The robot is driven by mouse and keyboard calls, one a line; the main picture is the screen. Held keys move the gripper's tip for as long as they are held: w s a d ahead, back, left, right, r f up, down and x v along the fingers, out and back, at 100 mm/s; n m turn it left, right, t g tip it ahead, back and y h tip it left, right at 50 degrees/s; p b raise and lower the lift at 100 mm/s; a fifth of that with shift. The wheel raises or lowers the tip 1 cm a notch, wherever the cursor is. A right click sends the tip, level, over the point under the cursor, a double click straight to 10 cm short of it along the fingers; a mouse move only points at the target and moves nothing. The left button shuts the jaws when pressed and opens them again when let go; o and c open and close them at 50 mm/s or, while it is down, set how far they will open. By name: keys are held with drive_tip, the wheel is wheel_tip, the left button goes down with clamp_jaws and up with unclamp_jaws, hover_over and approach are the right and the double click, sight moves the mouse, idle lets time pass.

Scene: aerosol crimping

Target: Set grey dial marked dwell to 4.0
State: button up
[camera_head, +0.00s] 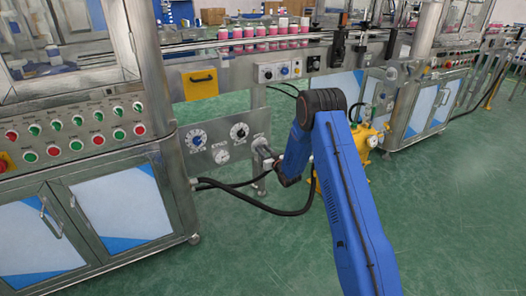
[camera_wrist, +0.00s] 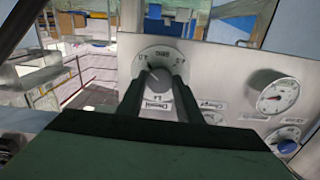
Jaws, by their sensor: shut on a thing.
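The grey dwell dial (camera_wrist: 159,57) is on a light metal panel, with a pale round face and printed marks near its rim. Its label plate (camera_wrist: 158,101) appears below it, partly between my fingers. My gripper (camera_wrist: 162,78) is shut on the dial's grey knob, one finger on each side. The fingers hide part of the knob, and I cannot read the setting surely. In the head view my gripper (camera_head: 272,161) reaches the right end of the low panel, and the arm's wrist covers part of the dial.
A blue dial (camera_head: 196,139), a black dial (camera_head: 239,130) and a small gauge (camera_head: 221,156) share the panel, left of my gripper. Black hoses (camera_head: 240,196) hang below. A yellow unit (camera_head: 368,138) stands right of my arm. The green floor in front is clear.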

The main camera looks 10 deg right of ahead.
drive_tip(key=shift+f+m, duration=0.2)
drive_tip(key=shift+m, duration=0.4)
drive_tip(key=o, duration=1)
drive_tip(key=shift+r, duration=0.1)
drive_tip(key=shift+o, duration=0.2)
drive_tip(key=shift+s, duration=0.1)
drive_tip(key=v, duration=1.7)
drive_tip(key=shift+s, duration=0.15)
